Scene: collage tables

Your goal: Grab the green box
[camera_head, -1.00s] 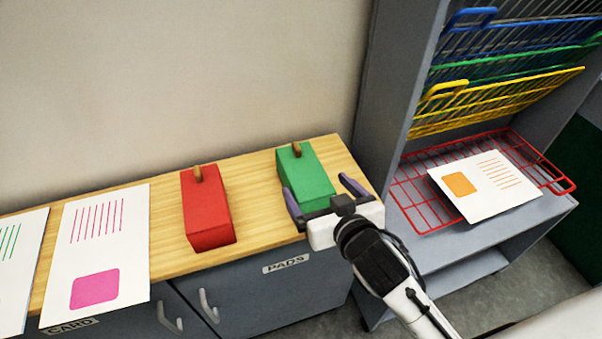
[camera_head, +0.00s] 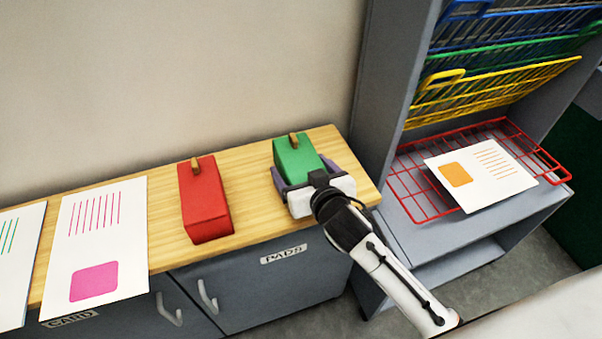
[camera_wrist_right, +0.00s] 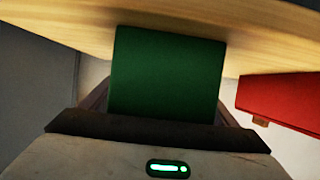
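The green box (camera_head: 297,157) stands on the wooden counter near its right end, with a small tan tab on its far top. My right gripper (camera_head: 304,177) is around the near part of the box, one purple finger on each side. In the right wrist view the green box (camera_wrist_right: 167,75) fills the space between the fingers. I cannot tell whether the fingers press on it. My left gripper is not in view.
A red box (camera_head: 204,200) stands to the left on the counter (camera_head: 250,225). Printed sheets (camera_head: 97,240) lie further left. A grey rack at the right holds coloured wire trays; the red tray (camera_head: 415,195) carries a sheet (camera_head: 480,175).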

